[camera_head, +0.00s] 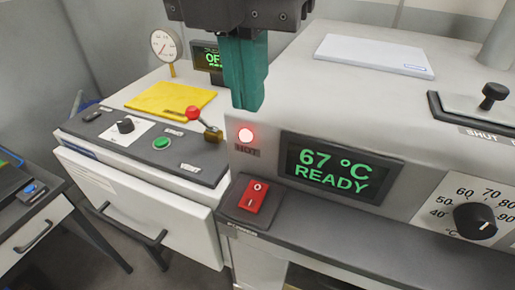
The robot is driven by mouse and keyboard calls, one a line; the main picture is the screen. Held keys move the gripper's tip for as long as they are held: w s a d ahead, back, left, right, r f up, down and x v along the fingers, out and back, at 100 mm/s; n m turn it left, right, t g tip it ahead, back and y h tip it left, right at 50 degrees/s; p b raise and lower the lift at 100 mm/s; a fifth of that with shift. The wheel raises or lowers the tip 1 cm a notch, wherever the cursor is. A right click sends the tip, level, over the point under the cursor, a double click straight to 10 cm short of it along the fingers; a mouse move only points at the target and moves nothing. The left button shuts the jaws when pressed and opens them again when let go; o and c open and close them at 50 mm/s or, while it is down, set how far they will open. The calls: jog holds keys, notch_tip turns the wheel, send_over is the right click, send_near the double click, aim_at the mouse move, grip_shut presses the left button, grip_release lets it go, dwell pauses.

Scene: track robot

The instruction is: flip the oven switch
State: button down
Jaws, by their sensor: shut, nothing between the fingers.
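A red rocker switch (254,195) marked O and I sits on a dark base at the left front of the oven (233,150). The oven's display (335,168) reads 67 °C READY in green. A red lamp (246,135) above a HOT label is lit. My gripper (248,106) has teal fingers, shut and empty. It points down in front of the oven's upper left part, above the lamp and the switch in the picture. It appears apart from the switch. Which way the switch is tipped is hard to tell.
A temperature knob (475,220) is on the oven's right, and a lidded hatch (480,108) is on top. Left stands another machine with a red-ball lever (203,120), green button (161,143), black knob (125,125), yellow pad (170,98) and gauge (164,44). A dark ledge (330,240) runs below the display.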

aim_at(256, 187)
jog(key=f+p, duration=0.1)
jog(key=f, duration=0.3)
jog(key=w+f+p, duration=0.1)
jog(key=f, duration=0.4)
jog(key=f+p, duration=0.1)
jog(key=f, duration=0.4)
jog(key=shift+w+d, duration=0.25)
